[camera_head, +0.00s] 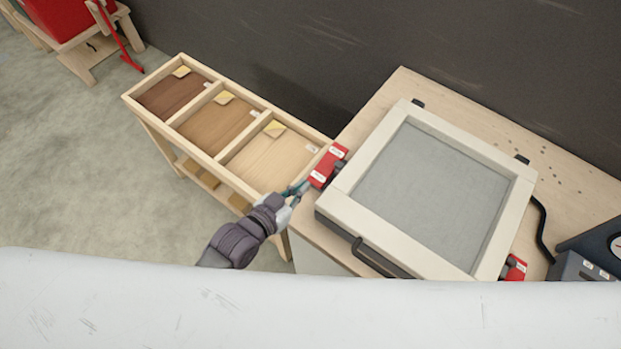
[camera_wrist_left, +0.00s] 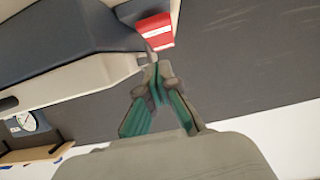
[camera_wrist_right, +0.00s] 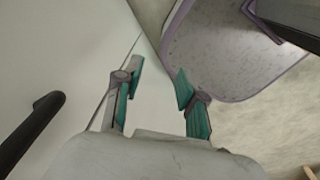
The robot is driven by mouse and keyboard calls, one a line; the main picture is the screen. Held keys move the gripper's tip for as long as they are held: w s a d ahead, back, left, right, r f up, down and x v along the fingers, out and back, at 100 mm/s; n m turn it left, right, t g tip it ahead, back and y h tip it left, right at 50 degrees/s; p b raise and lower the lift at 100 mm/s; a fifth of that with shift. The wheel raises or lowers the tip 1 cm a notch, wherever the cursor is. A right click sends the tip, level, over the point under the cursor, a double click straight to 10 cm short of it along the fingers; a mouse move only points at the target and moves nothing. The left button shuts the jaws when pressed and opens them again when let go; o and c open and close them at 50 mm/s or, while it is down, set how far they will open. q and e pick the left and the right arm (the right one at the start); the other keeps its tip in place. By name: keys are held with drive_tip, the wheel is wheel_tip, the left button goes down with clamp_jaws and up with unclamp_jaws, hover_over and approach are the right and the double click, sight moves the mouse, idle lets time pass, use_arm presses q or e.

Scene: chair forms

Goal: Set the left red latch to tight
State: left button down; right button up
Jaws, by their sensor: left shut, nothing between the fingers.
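The left red latch (camera_head: 328,166) sits at the left side of the cream-framed press (camera_head: 345,183) and carries small white labels; their text is too small to read. It also shows in the left wrist view (camera_wrist_left: 155,31), just beyond the fingertips. My left gripper (camera_head: 302,187) is shut and empty, close beside the latch's left end; I cannot tell whether it touches. It also shows in the left wrist view (camera_wrist_left: 158,82). The right red latch (camera_head: 514,268) is at the press's right front corner. My right gripper (camera_wrist_right: 157,88) is open and empty, away from the latches.
A wooden rack (camera_head: 165,125) with several compartments of wood sheets stands left of the press table (camera_head: 375,113). A black handle (camera_head: 380,260) runs along the press front. A dark device with a dial (camera_head: 600,248) is at right. A pale surface (camera_head: 300,310) covers the foreground.

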use_arm(q)
drive_tip(key=s+a, duration=0.1)
drive_tip(key=s, duration=0.1)
drive_tip(key=s+a+b, duration=0.1)
drive_tip(key=shift+s+a, duration=0.35)
use_arm(e)
drive_tip(key=shift+w+f, duration=0.45)
drive_tip(key=shift+f, duration=0.2)
use_arm(q)
drive_tip(key=shift+r, duration=0.1)
drive_tip(key=shift+a, duration=0.1)
